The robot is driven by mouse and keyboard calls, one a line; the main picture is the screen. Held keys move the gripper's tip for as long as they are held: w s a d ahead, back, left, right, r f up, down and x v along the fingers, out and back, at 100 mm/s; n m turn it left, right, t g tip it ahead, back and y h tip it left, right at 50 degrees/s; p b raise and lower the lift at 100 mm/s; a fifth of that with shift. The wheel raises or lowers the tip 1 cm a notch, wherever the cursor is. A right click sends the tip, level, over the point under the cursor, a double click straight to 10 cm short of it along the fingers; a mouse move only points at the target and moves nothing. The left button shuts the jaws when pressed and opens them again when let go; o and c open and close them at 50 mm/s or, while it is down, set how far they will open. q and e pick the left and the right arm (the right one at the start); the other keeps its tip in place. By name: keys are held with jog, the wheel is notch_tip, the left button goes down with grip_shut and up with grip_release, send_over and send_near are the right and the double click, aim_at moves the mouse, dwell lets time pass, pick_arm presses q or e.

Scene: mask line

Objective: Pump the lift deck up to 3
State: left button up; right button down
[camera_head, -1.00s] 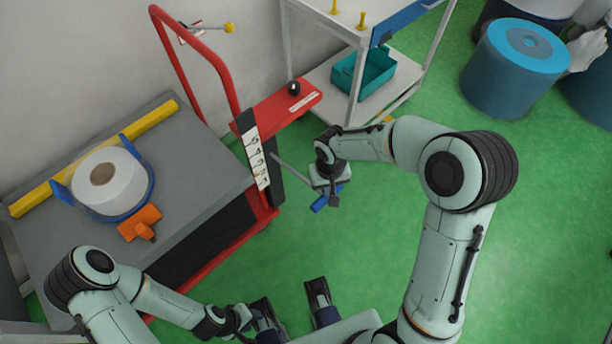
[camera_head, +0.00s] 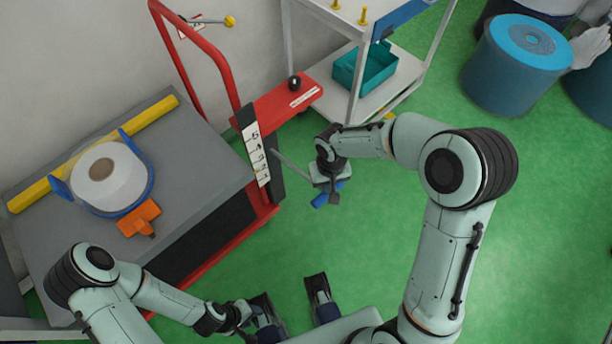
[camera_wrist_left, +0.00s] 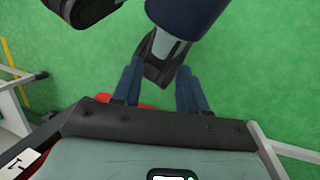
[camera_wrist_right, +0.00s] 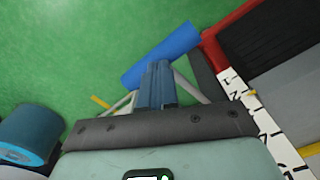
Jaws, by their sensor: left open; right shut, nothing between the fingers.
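The grey lift deck (camera_head: 195,190) of the red cart is at the left. A numbered scale (camera_head: 256,150) stands on the mast at its right edge; I cannot tell its exact reading. A thin grey lever (camera_head: 290,162) runs from the mast to a blue bar (camera_head: 322,201), partly hidden by my right gripper (camera_head: 334,196). In the right wrist view the right fingers (camera_wrist_right: 155,85) are shut and empty, overlapping the blue bar (camera_wrist_right: 165,52); contact is unclear. My left gripper (camera_head: 262,325) is low in the head view; its fingers (camera_wrist_left: 157,88) are apart and empty.
A white roll (camera_head: 100,172) sits in a blue cradle on the deck, by an orange block (camera_head: 139,218) and a yellow bar (camera_head: 150,117). A white shelf (camera_head: 340,108) holds a teal bin (camera_head: 350,78). Blue drums (camera_head: 505,85) stand far right. Green floor is clear between.

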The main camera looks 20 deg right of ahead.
jog(key=shift+w+a+f+b, duration=0.15)
jog(key=shift+f+b, duration=1.3)
jog(key=shift+f, duration=0.75)
pick_arm(q)
jog(key=w+a+f+t+y+b, duration=0.1)
jog(key=w+a+f+t+b, duration=0.2)
jog(key=w+f, duration=0.6)
jog(key=w+a+b, duration=0.1)
jog(key=b, duration=0.1)
jog(key=shift+f+n+y+b, duration=0.25)
jog(key=shift+n+y+b, duration=0.05)
jog(key=shift+b, duration=0.05)
pick_arm(e)
notch_tip(320, 180, down, 8)
jog(key=shift+w+f, duration=0.2)
jog(key=shift+w, duration=0.05)
pick_arm(q)
jog(key=shift+s+a, duration=0.1)
pick_arm(e)
jog(key=shift+s, duration=0.1)
